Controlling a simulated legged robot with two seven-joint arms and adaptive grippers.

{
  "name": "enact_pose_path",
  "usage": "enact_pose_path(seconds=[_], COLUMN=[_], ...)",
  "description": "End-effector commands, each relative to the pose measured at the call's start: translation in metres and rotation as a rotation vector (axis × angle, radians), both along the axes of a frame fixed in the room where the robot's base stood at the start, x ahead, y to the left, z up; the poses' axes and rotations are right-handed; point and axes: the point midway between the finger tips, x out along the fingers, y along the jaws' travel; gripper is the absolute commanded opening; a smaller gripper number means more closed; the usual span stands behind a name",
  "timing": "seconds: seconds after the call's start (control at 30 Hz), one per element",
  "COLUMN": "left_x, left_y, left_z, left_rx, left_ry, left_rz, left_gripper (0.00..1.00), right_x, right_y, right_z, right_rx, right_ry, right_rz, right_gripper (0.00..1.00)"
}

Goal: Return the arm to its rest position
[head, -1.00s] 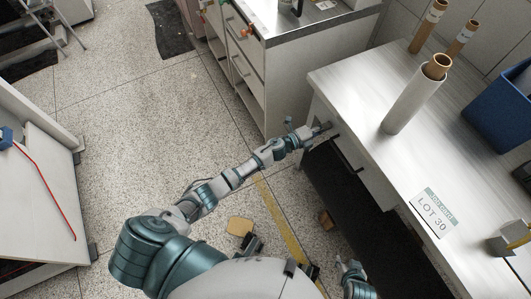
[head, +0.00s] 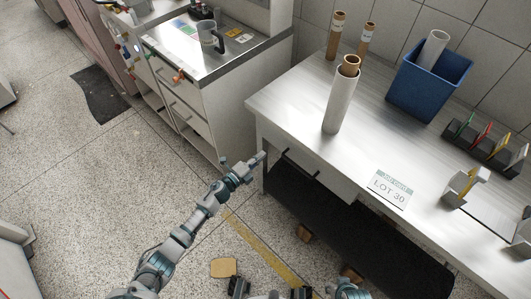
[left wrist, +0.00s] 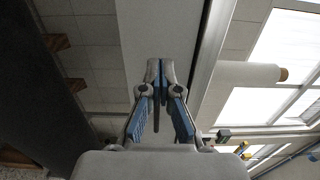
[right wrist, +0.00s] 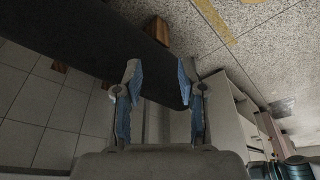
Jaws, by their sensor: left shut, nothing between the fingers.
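My left arm reaches in from the lower left in the head view. Its gripper (head: 256,162) is beside the front left corner of the white table (head: 285,118). In the left wrist view the left gripper (left wrist: 158,66) has its fingertips together with nothing between them. My right arm shows only as a small part at the bottom of the head view. In the right wrist view the right gripper (right wrist: 158,76) has its fingers apart and is empty. A white paper roll (head: 339,105) with a brown core stands upright on the table.
Two brown tubes (head: 336,38) and a blue bin (head: 405,92) holding a white roll stand at the table's back. A LOT 30 card (head: 390,188) lies near the front edge. A drawer cabinet (head: 190,118) is left of the table. Speckled floor (head: 120,180) is open farther left.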

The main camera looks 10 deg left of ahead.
Motion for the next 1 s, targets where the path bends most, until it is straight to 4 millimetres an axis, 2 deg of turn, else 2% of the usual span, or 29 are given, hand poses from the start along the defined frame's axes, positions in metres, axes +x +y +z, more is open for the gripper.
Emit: enact_pose_path(seconds=[0.1, 0.3, 0.5, 0.6, 0.67, 0.77, 0.87, 0.9, 0.97, 1.0], left_x=[-0.021, -0.045, -0.05, -0.053, -0.06, -0.087, -0.136, -0.161, -0.2, -0.229], left_y=[0.015, 0.031, 0.035, 0.042, 0.053, 0.079, 0.104, 0.112, 0.119, 0.123], left_z=[-0.002, -0.002, -0.003, -0.013, -0.03, -0.079, -0.14, -0.163, -0.195, -0.213], left_rx=[0.002, 0.002, 0.0, -0.048, -0.119, -0.277, -0.431, -0.482, -0.549, -0.589], left_ry=[0.005, 0.002, 0.006, 0.068, 0.162, 0.397, 0.66, 0.759, 0.901, 0.992], left_rz=[0.001, 0.0, 0.002, 0.058, 0.144, 0.353, 0.587, 0.675, 0.8, 0.881], left_gripper=[0.0, 0.0, 0.0, 0.0, 0.0, 0.0, 0.0, 0.0, 0.0, 0.0], right_x=[-0.008, -0.01, -0.007, -0.004, -0.002, 0.002, 0.001, -0.001, -0.004, -0.008], right_y=[-0.003, -0.004, -0.004, -0.003, -0.002, -0.001, 0.0, 0.0, -0.001, -0.001], right_z=[-0.001, -0.009, -0.013, -0.021, -0.034, -0.064, -0.097, -0.11, -0.127, -0.137], right_rx=[-0.011, -0.015, -0.014, -0.015, -0.015, -0.016, -0.016, -0.017, -0.018, -0.018], right_ry=[0.05, 0.064, 0.063, 0.065, 0.069, 0.077, 0.086, 0.088, 0.093, 0.098], right_rz=[-0.003, -0.004, -0.004, -0.004, -0.003, 0.0, 0.004, 0.005, 0.007, 0.008], right_gripper=[0.4, 0.4, 0.4, 0.4, 0.4, 0.4, 0.4, 0.4, 0.4, 0.4])
